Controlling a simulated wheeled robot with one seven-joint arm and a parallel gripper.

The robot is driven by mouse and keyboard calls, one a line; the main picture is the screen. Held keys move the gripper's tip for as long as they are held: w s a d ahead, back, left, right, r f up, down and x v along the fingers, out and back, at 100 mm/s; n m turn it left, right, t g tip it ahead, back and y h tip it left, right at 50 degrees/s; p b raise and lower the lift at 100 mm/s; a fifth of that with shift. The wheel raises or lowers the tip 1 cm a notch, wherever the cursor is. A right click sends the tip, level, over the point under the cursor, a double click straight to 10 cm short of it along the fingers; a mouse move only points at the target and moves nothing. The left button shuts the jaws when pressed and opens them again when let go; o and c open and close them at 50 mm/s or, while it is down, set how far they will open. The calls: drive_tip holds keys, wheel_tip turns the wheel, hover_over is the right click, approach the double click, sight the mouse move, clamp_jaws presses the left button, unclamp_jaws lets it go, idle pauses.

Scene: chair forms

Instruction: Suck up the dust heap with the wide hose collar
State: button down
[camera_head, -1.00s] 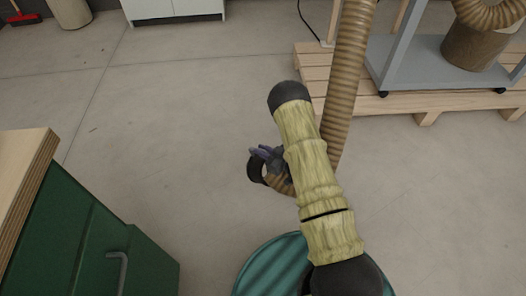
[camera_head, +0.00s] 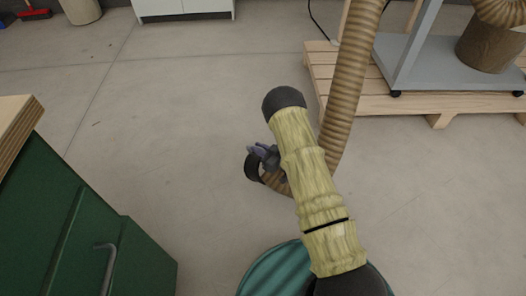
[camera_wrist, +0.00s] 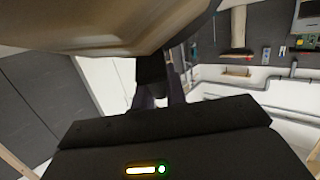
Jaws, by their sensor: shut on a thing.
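The brown ribbed hose (camera_head: 352,75) hangs down from the top of the head view and curves forward at its low end. Its dark round collar (camera_head: 253,167) sits at that end, left of my arm. My gripper (camera_head: 265,156) is shut on the hose end by the collar, partly hidden behind my own arm. In the wrist view the pale hose (camera_wrist: 110,22) fills the top, blurred and close, and the gripper fingers (camera_wrist: 160,92) reach up to it. I see no dust heap in either view.
A green cabinet (camera_head: 75,225) with a wooden top (camera_head: 15,125) stands at the left. A wooden pallet (camera_head: 420,103) bearing a grey frame (camera_head: 440,70) lies at the back right. A white cabinet (camera_head: 185,8) stands at the back. Grey floor between them is clear.

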drive_tip(key=shift+w+a+f+b, duration=0.35)
drive_tip(key=shift+w+a+f, duration=0.05)
drive_tip(key=shift+f, duration=0.2)
drive_tip(key=shift+w+a+f+b, duration=0.35)
drive_tip(key=shift+f+b, duration=0.05)
drive_tip(key=shift+f, duration=0.25)
drive_tip(key=shift+w+a+f+b, duration=0.35)
drive_tip(key=shift+w+a+f, duration=0.05)
drive_tip(key=shift+f, duration=0.2)
drive_tip(key=s+d+r+m+t+h+p, duration=0.2)
drive_tip(key=d+r+m+h+p, duration=0.2)
drive_tip(key=r+p, duration=0.8)
drive_tip(key=s+d+r+m+t+h+p, duration=0.1)
drive_tip(key=d+r+m+t+h+p, duration=0.1)
drive_tip(key=d+r+m+h+p, duration=0.3)
drive_tip(key=d+r+h+p, duration=0.2)
drive_tip(key=d+r+p, duration=0.2)
drive_tip(key=r+p, duration=0.2)
wheel_tip(320, 180, up, 2)
drive_tip(key=shift+s+t+p, duration=0.3)
drive_tip(key=shift+s+p, duration=0.05)
